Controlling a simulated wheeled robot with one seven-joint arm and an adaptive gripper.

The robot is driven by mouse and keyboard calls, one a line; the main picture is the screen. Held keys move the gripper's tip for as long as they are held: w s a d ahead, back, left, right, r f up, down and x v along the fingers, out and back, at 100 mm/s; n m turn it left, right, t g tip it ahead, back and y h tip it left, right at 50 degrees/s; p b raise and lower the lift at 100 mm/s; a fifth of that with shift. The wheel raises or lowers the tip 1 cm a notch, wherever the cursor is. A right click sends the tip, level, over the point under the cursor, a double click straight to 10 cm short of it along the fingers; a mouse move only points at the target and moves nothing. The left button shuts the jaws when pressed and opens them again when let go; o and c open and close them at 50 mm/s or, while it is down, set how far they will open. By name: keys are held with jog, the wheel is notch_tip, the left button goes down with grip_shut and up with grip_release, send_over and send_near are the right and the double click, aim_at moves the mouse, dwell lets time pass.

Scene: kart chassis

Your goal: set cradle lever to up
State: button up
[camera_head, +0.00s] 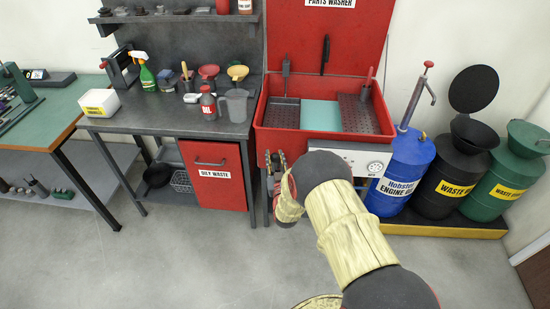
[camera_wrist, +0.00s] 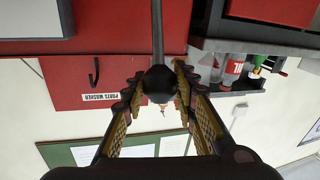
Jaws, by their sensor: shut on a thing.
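The cradle lever shows in the wrist view as a thin grey rod (camera_wrist: 158,32) with a dark round knob (camera_wrist: 160,82) at its end. My gripper (camera_wrist: 157,85) has its two fingers on either side of this knob and is shut on it. In the head view my gripper (camera_head: 275,160) is at the left front of the red parts washer (camera_head: 258,138), and my own arm comes in front of it. The lever cannot be made out in the head view.
A grey bench (camera_head: 130,125) with a red oily waste bin (camera_head: 212,185) stands left of the washer. A blue drum (camera_head: 402,170), a black drum (camera_head: 455,180) and a green drum (camera_head: 510,180) stand at the right. The floor (camera_head: 190,265) in front is clear.

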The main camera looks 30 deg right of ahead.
grip_shut()
dwell(0.3)
jog(key=w+d+r+g+y+p, duration=0.1)
jog(key=w+d+r+g+p, duration=0.1)
jog(key=w+d, duration=0.1)
jog(key=w+d+r+m+g+y+p, duration=0.1)
jog(key=w+d+r+g+p, duration=0.1)
jog(key=w, duration=0.3)
jog(key=shift+w+d+g+p, duration=0.3)
jog(key=shift+w+d+p, duration=0.1)
jog(key=shift+p, duration=0.1)
jog(key=shift+r, duration=0.1)
jog(key=o, duration=0.7)
grip_release()
jog(key=shift+c, duration=0.2)
jog(key=shift+s+r, duration=0.1)
jog(key=shift+s, duration=0.05)
